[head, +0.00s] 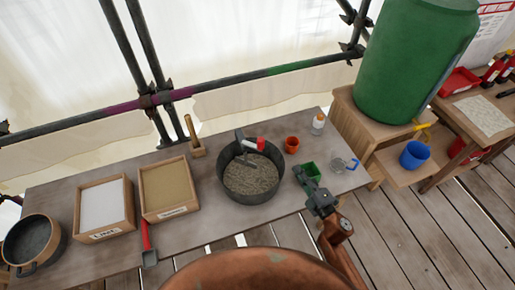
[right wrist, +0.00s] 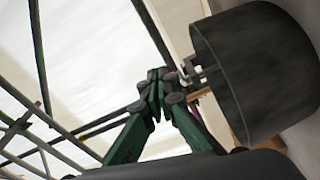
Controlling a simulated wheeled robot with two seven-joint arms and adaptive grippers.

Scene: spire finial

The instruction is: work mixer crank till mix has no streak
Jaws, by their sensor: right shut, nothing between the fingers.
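The mixer is a dark round tub (head: 222,178) in the middle of the bench, holding a grainy grey-brown mix (head: 252,181). Whether the mix has streaks is too small to tell. The crank (head: 240,140) sits at the tub's far rim, with a red grip (head: 250,144) and a paddle reaching into the mix. My right gripper (head: 300,174) is shut and empty, to the right of the tub and apart from the crank. In the right wrist view, its closed fingers (right wrist: 155,88) show beside the tub (right wrist: 245,75). My left gripper is out of view.
Two wooden trays (head: 135,205), a pan (head: 32,242) and a red-handled trowel (head: 147,240) lie left. A green barrel (head: 415,60) stands beyond. Scaffold poles (head: 215,85) run behind.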

